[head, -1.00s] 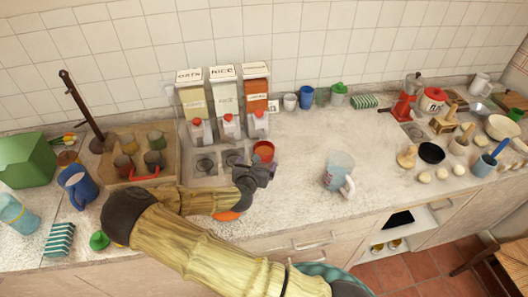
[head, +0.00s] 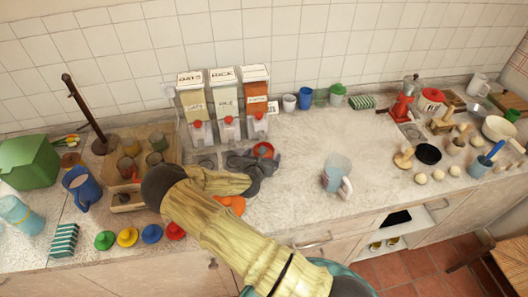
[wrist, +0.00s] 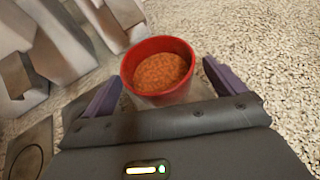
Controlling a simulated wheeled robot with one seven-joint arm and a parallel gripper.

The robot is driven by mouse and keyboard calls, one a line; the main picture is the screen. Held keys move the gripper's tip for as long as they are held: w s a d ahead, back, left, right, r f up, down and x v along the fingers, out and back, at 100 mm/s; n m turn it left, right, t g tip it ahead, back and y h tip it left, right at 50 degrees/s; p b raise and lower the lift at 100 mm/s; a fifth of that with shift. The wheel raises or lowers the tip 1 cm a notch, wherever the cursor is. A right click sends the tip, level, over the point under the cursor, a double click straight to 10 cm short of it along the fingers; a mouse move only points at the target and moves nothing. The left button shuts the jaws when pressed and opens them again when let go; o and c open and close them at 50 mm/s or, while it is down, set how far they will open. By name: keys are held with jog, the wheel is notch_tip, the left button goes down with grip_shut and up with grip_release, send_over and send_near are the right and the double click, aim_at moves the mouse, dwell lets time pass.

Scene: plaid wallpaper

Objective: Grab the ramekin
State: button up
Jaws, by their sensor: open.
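The ramekin (wrist: 160,68) is a small red cup with orange-brown contents. It stands upright on the counter in front of the dispensers, and in the head view it (head: 264,149) is partly hidden by my gripper. My gripper (wrist: 162,90) is open in the wrist view, with one purple finger to the left of the ramekin and one to the right. The near part of the ramekin lies between or just ahead of the fingertips, and I cannot tell whether they touch it. My gripper also shows beside the ramekin in the head view (head: 256,160).
Dispensers (head: 228,104) stand right behind the ramekin, close on the left in the wrist view. A light blue pitcher (head: 337,172) stands to the right, with free counter between. Several coloured lids (head: 127,237) line the front edge.

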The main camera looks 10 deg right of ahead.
jog(key=shift+w+d+f, duration=0.1)
jog(key=shift+w, duration=0.05)
dwell(0.3)
jog(key=c, duration=1.2)
